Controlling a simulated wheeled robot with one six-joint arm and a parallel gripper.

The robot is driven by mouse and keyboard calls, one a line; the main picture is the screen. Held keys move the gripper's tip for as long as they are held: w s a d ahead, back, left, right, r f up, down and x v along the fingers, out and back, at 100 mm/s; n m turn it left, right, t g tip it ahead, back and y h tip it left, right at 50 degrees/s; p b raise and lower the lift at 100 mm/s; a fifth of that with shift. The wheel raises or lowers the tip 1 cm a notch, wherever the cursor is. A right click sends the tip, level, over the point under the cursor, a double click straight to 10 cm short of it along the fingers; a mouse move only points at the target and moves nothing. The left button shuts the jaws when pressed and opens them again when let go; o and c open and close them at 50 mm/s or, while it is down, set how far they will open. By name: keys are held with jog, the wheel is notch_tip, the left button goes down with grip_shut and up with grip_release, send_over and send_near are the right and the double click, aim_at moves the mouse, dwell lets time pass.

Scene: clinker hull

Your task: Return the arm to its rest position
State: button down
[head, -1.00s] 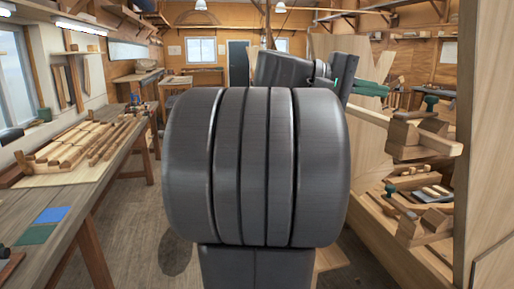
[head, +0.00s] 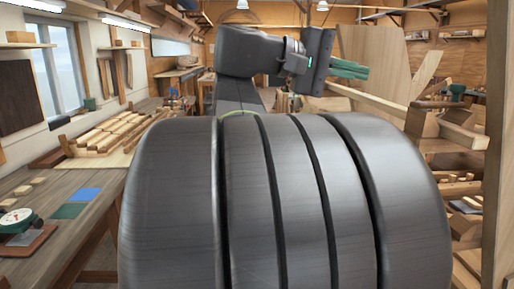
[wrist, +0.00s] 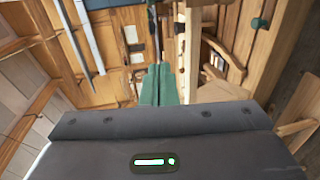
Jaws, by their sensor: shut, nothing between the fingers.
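My gripper (head: 349,69) shows in the head view at the upper middle, at the end of my dark grey arm. Its green fingers point to the right and lie close together. In the wrist view the green fingers (wrist: 160,84) are side by side, shut and empty. They are in open air and I see nothing touching them. A large dark arm joint of mine fills the lower middle of the head view and hides what is behind it.
A workbench (head: 75,213) runs along the left, with a wooden slatted piece (head: 105,137), a blue square (head: 85,194), a green square (head: 69,211) and a dial scale (head: 17,225). At right a wooden upright (head: 497,150) stands beside shelves with wooden planes (head: 440,127).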

jog(key=a, duration=0.3)
jog(key=shift+s+a+r, duration=0.15)
jog(key=shift+a+r, duration=0.1)
jog(key=shift+r, duration=0.05)
jog(key=shift+d+f, duration=0.15)
